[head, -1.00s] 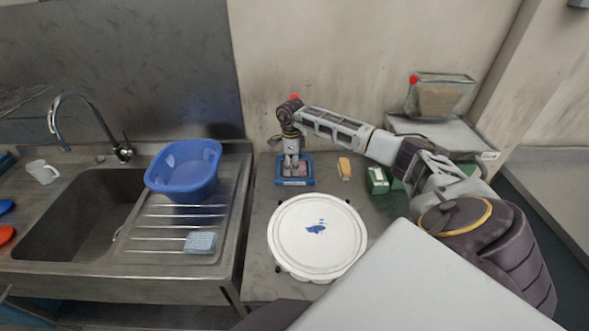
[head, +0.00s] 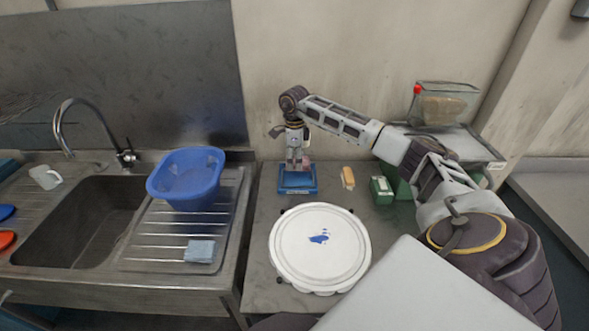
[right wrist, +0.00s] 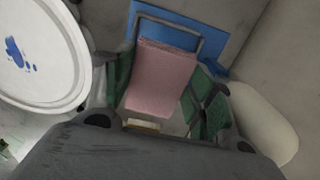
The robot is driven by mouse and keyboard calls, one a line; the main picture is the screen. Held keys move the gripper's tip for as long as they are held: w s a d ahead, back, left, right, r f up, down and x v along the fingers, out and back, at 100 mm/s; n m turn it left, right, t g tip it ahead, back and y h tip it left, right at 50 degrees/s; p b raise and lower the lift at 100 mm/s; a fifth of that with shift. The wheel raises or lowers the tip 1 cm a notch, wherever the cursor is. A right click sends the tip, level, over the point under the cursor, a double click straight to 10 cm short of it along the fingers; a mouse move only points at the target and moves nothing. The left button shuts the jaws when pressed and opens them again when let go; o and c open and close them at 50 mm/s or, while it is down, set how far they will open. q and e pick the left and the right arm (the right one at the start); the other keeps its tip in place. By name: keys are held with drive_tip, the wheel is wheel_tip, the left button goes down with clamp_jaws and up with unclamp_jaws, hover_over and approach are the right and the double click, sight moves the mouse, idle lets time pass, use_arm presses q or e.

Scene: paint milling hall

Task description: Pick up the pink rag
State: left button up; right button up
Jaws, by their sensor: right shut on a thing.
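The pink rag (right wrist: 163,77) is a folded pink block between the green-padded fingers of my right gripper (right wrist: 160,98) in the right wrist view. The fingers are shut on it from both sides. In the head view my right gripper (head: 298,163) points down over the blue tray (head: 297,191) at the back of the grey table. A little of the rag shows at the fingertips, and blue tray floor shows below it. The tray also shows behind the rag in the right wrist view (right wrist: 185,38). My left gripper is not in view.
A white lid with blue paint (head: 320,245) lies in front of the tray. A yellowish block (head: 347,178) and a green box (head: 381,189) stand to its right. A blue basin (head: 186,180) and a light blue cloth (head: 200,251) are on the sink's drainboard.

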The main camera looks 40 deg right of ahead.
sight(294, 161)
drive_tip(key=shift+r, duration=1.7)
